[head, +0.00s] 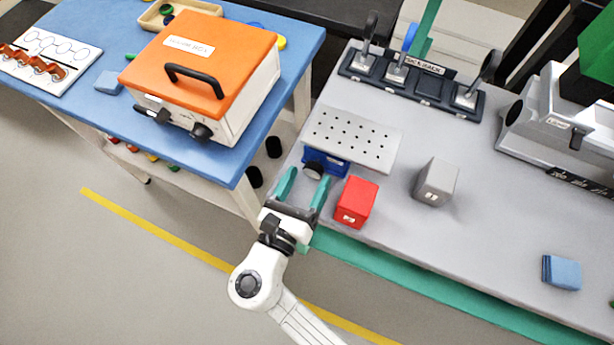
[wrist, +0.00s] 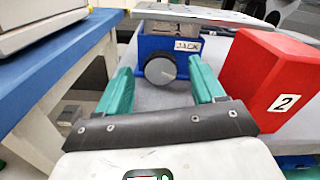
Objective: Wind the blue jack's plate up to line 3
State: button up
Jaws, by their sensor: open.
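The blue jack (head: 327,163) stands near the left front edge of the grey table, under a perforated silver plate (head: 375,143). In the wrist view the jack's blue front (wrist: 187,45) carries a "JACK" label and a dark round knob (wrist: 160,70) with a grey face. The knob also shows in the head view (head: 313,170). My gripper (head: 306,182) is open, its green fingers apart and empty. In the wrist view the gripper (wrist: 160,88) has the knob ahead, between its fingers and apart from them. I cannot see any line marks on the jack.
A red block (head: 357,202) marked 2 stands close right of my gripper, and a grey block (head: 436,182) is farther right. A rack (head: 410,80) stands behind the plate. The blue table (head: 235,165) with an orange-lidded box (head: 205,55) is on the left.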

jog(key=shift+w+d, duration=0.1)
jog(key=shift+w, duration=0.25)
jog(key=shift+c, duration=0.2)
jog(key=c, duration=1)
jog(key=shift+m, duration=0.4)
jog(key=m+b, duration=0.1)
jog(key=m, duration=0.1)
jog(key=shift+f+m, duration=0.15)
jog(key=shift+m, duration=0.15)
jog(key=shift+s+d+m+b, duration=0.15)
jog(key=shift+m+b, duration=0.85)
jog(key=shift+m, duration=1.3)
